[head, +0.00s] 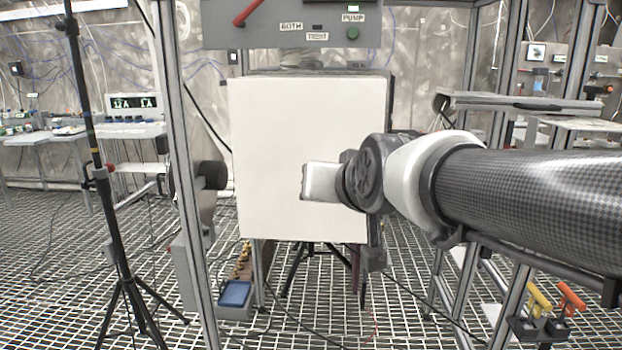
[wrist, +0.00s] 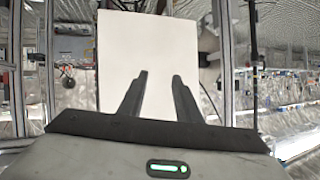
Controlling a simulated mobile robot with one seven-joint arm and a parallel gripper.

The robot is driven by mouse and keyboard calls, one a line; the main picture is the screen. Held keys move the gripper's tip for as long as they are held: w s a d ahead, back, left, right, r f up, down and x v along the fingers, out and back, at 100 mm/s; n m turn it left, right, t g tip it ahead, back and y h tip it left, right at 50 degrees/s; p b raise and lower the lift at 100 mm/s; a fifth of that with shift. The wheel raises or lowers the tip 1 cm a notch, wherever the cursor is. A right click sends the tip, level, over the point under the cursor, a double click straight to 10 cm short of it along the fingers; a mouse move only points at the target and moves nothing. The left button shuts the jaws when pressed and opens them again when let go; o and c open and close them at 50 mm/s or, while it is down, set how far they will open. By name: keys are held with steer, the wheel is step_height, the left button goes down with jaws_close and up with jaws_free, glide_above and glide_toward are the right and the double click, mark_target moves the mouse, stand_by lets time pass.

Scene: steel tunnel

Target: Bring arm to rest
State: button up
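My arm reaches in from the right in the head view, ending in front of a large white panel (head: 290,130). In the wrist view the two dark fingers of my gripper (wrist: 158,80) stand apart with nothing between them. The white panel also shows in the wrist view (wrist: 150,45), beyond the fingertips. The fingers cannot be made out clearly in the head view. A green light shows on the gripper's body in the wrist view.
A control box (head: 290,25) with a red lever hangs above the panel in a metal frame. A black tripod (head: 112,230) stands at left. A blue-topped box (head: 236,294) sits on the grid floor. Yellow and orange handles (head: 540,300) are at lower right. A side table (head: 520,103) stands behind my arm.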

steer(key=s+d+f+g+h+p, duration=0.1)
steer(key=s+d+f+g, duration=0.1)
steer(key=s+d+f, duration=0.35)
steer(key=s+d+f+g+h, duration=0.1)
steer(key=s+d+f+g, duration=0.15)
steer(key=s, duration=0.65)
steer(key=s+d+f+g+h+p, duration=0.1)
steer(key=s+d+f+g, duration=0.1)
steer(key=s+d+f, duration=0.4)
step_height(320, 180, up, 25)
steer(key=a+p, duration=0.2)
steer(key=p, duration=2.1)
steer(key=shift+a+f+m, duration=0.2)
steer(key=shift+a+m, duration=0.1)
steer(key=shift+a, duration=0.1)
steer(key=shift+w, duration=0.1)
